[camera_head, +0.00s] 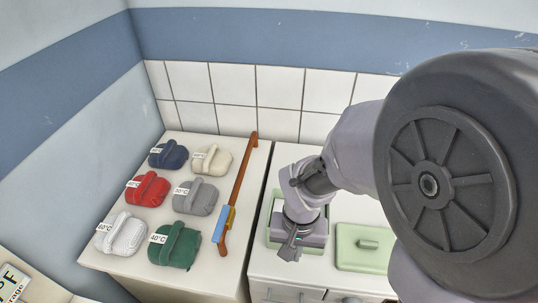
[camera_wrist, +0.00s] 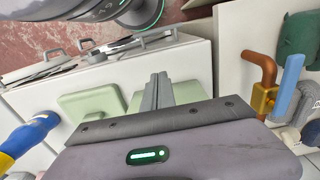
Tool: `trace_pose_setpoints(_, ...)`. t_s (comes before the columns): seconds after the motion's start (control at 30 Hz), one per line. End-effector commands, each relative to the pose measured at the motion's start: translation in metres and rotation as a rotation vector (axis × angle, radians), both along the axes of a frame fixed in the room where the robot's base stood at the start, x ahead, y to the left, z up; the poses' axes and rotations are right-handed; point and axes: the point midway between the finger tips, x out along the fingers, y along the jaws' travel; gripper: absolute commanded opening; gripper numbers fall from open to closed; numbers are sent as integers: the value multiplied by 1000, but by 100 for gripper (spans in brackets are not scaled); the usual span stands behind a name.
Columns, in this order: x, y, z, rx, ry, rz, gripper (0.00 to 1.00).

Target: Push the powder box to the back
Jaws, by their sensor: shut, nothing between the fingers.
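A pale green box (camera_head: 272,220) stands on the white cabinet top, mostly hidden behind my gripper; I take it for the powder box. Its green also shows behind the fingers in the wrist view (camera_wrist: 188,92). A separate pale green lid-like piece with a knob (camera_head: 365,250) lies to its right, and shows at left in the wrist view (camera_wrist: 90,103). My gripper (camera_head: 289,250) is shut and empty, pointing down at the front part of the box. Its fingers show together in the wrist view (camera_wrist: 157,90). Whether they touch the box, I cannot tell.
Several folded cloth bundles with temperature tags, such as a red one (camera_head: 148,189) and a green one (camera_head: 175,246), lie on the left surface. A brown bent rod with a blue and yellow grip (camera_head: 240,190) lies beside the gap between cabinets. A tiled wall (camera_head: 232,90) closes the back.

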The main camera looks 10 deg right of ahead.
Motion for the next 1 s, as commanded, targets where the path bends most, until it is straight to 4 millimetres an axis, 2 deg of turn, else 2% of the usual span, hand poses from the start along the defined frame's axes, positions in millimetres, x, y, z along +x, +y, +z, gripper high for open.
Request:
trace_pose_setpoints(0.03, -1, 0, -16, 0, 5, 0, 0)
trace_pose_setpoints(0.3, -1, 0, -74, 0, 3, 0, 0)
trace_pose_setpoints(0.4, 18, -6, -69, 0, -1, -2, 0)
trace_pose_setpoints(0.53, 32, -10, -68, 1, -1, -1, 0)
trace_pose_setpoints(1.0, 41, -13, -68, 0, 0, -1, 0)
